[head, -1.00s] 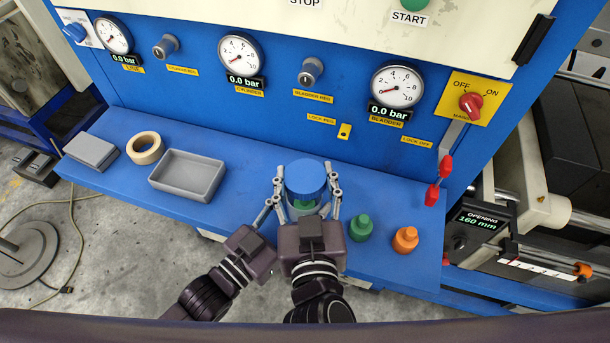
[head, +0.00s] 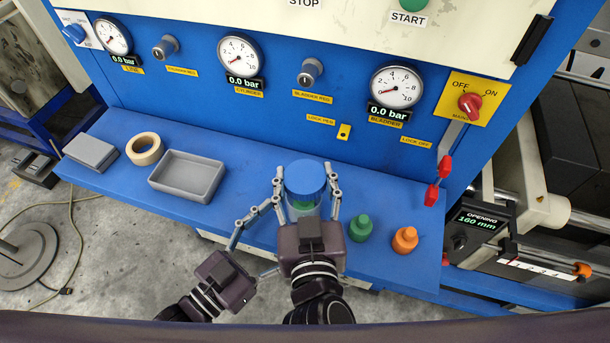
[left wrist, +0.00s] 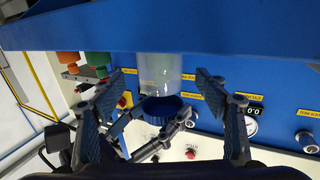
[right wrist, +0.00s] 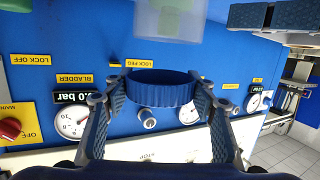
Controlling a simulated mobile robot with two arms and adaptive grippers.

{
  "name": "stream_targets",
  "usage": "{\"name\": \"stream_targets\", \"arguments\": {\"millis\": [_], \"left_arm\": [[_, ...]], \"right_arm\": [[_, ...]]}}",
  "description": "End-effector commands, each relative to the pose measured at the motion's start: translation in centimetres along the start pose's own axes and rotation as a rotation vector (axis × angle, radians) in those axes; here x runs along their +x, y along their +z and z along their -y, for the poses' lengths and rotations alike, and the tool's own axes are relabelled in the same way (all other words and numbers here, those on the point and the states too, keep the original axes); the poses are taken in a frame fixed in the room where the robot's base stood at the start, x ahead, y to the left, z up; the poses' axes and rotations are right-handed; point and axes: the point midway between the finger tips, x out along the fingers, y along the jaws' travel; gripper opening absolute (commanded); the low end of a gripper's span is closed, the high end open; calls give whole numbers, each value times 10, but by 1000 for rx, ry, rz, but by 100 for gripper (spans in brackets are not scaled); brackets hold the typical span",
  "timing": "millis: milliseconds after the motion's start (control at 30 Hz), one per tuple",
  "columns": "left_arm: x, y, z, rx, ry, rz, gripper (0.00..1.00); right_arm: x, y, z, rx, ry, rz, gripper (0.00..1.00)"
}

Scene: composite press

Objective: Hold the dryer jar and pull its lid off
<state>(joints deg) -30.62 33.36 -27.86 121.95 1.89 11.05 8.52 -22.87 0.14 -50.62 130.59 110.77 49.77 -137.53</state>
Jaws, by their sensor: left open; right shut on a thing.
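The dryer jar (left wrist: 166,72) is clear with green contents and stands on the blue bench; the head view shows part of it under the lid. The ribbed blue lid (right wrist: 161,88) is in my right gripper (head: 305,185), which is shut on it from both sides. In the right wrist view a gap shows between the lid and the pale jar (right wrist: 168,18), so the lid is off and held above it. My left gripper (head: 268,237) is open and empty, back from the jar towards the bench's front edge.
A green bottle (head: 360,228) and an orange bottle (head: 405,240) stand right of the jar. A grey tray (head: 158,184), a tape roll (head: 145,148) and a grey block (head: 91,152) are to the left. The blue panel with gauges rises behind.

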Motion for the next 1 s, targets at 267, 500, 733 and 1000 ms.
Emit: {"name": "stream_targets", "arguments": {"millis": [267,500,733,1000], "left_arm": [[-15,0,0,0,1,-1,67],[-16,-1,0,0,0,-1,67],[-9,-1,0,0,-1,-2,67],[28,-2,1,0,-1,-6,67]], "right_arm": [[-10,-26,2,58,-15,-33,23],[-10,-26,2,58,-15,-33,23],[-10,-26,2,58,-15,-33,23],[-10,-26,2,58,-16,-33,23]]}}
